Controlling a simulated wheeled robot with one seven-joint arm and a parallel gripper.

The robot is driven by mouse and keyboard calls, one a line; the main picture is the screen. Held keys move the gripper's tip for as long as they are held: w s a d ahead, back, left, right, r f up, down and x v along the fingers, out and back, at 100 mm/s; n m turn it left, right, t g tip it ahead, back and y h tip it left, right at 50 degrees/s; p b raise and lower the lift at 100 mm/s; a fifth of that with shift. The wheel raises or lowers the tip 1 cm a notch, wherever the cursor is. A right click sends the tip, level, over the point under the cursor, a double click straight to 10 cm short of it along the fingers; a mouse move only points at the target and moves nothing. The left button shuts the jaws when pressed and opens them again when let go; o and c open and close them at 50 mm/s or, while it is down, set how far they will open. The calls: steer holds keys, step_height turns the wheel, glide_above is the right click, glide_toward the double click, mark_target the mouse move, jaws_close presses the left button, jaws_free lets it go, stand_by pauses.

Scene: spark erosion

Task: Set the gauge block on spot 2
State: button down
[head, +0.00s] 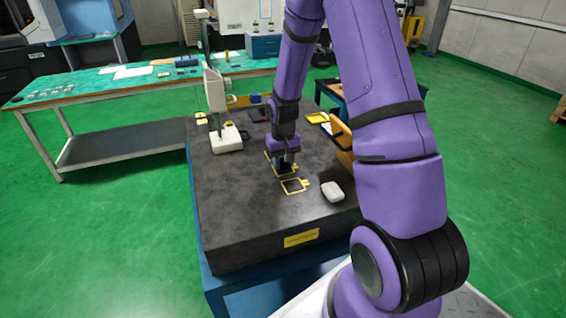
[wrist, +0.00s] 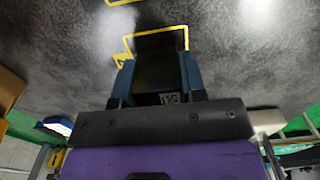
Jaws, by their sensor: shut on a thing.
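My gripper (head: 284,165) points down over the dark granite plate (head: 225,225). In the wrist view its two bluish fingers (wrist: 157,72) are shut on a dark block, the gauge block (wrist: 156,76), which has a small patterned square near the palm. In the head view the gripper and block are over the farther yellow-outlined spot (head: 267,156), hiding part of it. A yellow outline also shows around the block's far end in the wrist view (wrist: 128,45). A second outlined spot (head: 293,186) lies nearer and is empty. I cannot read the spot numbers or tell whether the block touches the plate.
A pale rounded object (head: 332,192) lies right of the nearer spot. An orange-brown box (head: 340,140) stands at the plate's right edge. A white-based stand (head: 226,138) is at the back left. The plate's front left is clear.

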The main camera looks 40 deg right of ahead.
steer(key=shift+f, duration=0.25)
steer(key=shift+f, duration=0.15)
steer(key=c, duration=0.7)
jaws_free()
